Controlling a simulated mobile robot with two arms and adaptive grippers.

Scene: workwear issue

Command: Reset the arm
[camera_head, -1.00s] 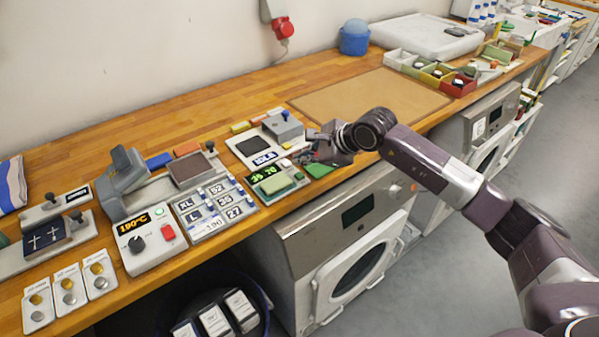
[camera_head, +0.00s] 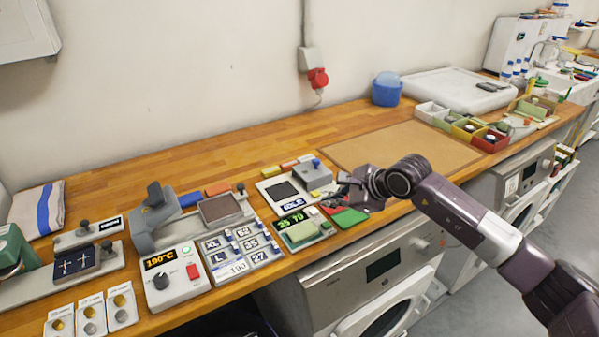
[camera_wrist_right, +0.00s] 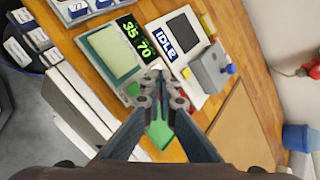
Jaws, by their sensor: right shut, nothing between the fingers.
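My right arm comes in from the right in the head view. Its gripper (camera_head: 345,194) hangs over the front part of the wooden bench, just right of the device with the IDLE display (camera_head: 292,203). In the right wrist view the fingertips (camera_wrist_right: 160,92) meet, shut and empty. A green flat piece (camera_head: 350,216) lies below the gripper; it also shows between the fingers in the wrist view (camera_wrist_right: 160,132). My left gripper is not in view.
A heat press (camera_head: 152,225) and a 190°C control box (camera_head: 178,278) stand on the left. A brown mat (camera_head: 400,145) lies behind the arm. Small coloured boxes (camera_head: 490,140) and a blue bucket (camera_head: 387,90) stand farther right. Washers stand under the bench.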

